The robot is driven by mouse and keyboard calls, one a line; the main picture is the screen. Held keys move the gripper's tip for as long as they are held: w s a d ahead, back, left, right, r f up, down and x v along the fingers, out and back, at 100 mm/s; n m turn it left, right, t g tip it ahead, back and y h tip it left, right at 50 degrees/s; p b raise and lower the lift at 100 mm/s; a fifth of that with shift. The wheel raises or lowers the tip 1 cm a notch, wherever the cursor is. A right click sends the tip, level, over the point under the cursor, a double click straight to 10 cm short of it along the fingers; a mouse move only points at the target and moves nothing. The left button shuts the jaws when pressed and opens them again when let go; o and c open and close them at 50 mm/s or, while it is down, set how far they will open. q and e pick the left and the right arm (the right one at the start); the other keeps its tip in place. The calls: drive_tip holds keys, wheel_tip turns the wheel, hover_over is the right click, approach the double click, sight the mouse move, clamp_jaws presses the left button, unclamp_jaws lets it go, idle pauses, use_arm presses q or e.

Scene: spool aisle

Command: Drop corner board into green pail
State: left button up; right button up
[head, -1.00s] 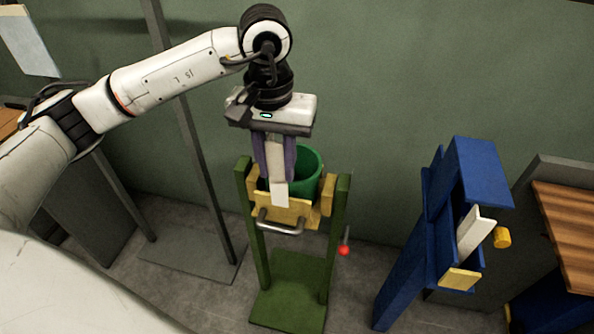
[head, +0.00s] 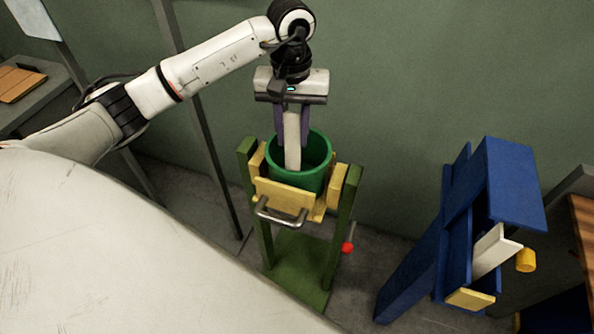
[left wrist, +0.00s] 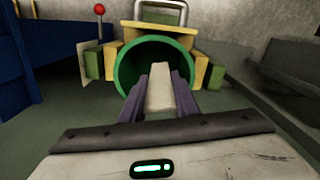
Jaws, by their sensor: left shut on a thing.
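The corner board is a pale, whitish strip (head: 292,142) held upright in my left gripper (head: 292,130). The purple fingers of the gripper are shut on it. The green pail (head: 313,178) sits in a yellow holder on a green stand. In the head view the board's lower end overlaps the pail's opening. In the left wrist view the board (left wrist: 160,88) points toward the open mouth of the pail (left wrist: 128,70). I cannot tell how far its tip is inside the rim. My right gripper is not in view.
The yellow holder (head: 283,197) has a grey handle in front. A lever with a red knob (head: 347,248) is at the stand's right. A blue rack (head: 510,185) at the right holds another white angled piece (head: 492,250). A grey post (head: 200,130) stands at the left.

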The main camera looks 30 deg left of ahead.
sight(292, 113)
use_arm(q)
drive_tip(key=shift+f, duration=0.5)
drive_tip(key=o, duration=1)
wheel_tip(292, 113, up, 10)
drive_tip(key=shift+r+b, duration=0.2)
drive_tip(key=shift+b, duration=0.15)
